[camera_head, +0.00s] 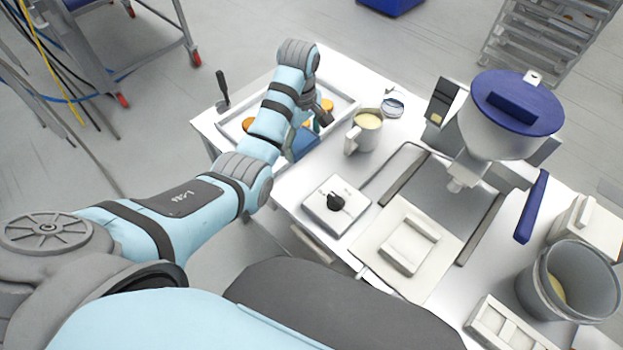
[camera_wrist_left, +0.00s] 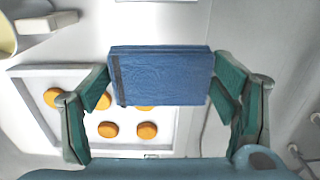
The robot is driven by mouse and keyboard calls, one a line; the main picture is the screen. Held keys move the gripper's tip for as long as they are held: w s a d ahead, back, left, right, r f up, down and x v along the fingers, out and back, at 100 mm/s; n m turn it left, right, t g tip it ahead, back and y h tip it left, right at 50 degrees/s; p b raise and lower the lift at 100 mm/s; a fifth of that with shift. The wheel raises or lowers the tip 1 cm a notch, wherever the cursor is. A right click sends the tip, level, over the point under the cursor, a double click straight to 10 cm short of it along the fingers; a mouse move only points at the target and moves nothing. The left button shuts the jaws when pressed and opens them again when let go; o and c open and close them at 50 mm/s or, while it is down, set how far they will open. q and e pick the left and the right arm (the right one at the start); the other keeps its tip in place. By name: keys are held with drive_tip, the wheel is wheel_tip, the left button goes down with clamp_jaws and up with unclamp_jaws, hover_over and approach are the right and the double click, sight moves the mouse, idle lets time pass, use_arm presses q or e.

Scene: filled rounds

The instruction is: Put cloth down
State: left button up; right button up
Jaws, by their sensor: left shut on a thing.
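A folded blue cloth (camera_head: 303,144) shows partly behind my left arm in the head view, at the table's left end. In the left wrist view the cloth (camera_wrist_left: 160,76) sits between the green finger pads of my left gripper (camera_wrist_left: 163,85), which is shut on it. My left gripper (camera_head: 316,122) is mostly hidden by its own arm in the head view. The cloth overlaps the right part of the tray in the wrist view; I cannot tell its height above the table. My right gripper is not in view.
A white tray (camera_head: 347,103) with several orange rounds (camera_wrist_left: 147,130) lies beside the cloth. A pitcher of pale batter (camera_head: 357,141) stands close right of it. A control box (camera_head: 336,206) and a blue-lidded hopper (camera_head: 500,115) stand further right. White tabletop (camera_head: 293,187) shows free near the front edge.

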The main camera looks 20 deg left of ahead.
use_arm(q)
hover_over(306, 184)
wheel_tip(306, 184, down, 8)
wheel_tip(306, 184, down, 8)
drive_tip(key=shift+w+r+b, duration=0.1)
drive_tip(key=shift+r+b, duration=0.05)
drive_tip(key=shift+b, duration=0.7)
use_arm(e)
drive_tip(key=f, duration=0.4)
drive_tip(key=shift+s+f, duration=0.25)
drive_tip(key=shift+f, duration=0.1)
use_arm(q)
drive_tip(key=o, duration=1.3)
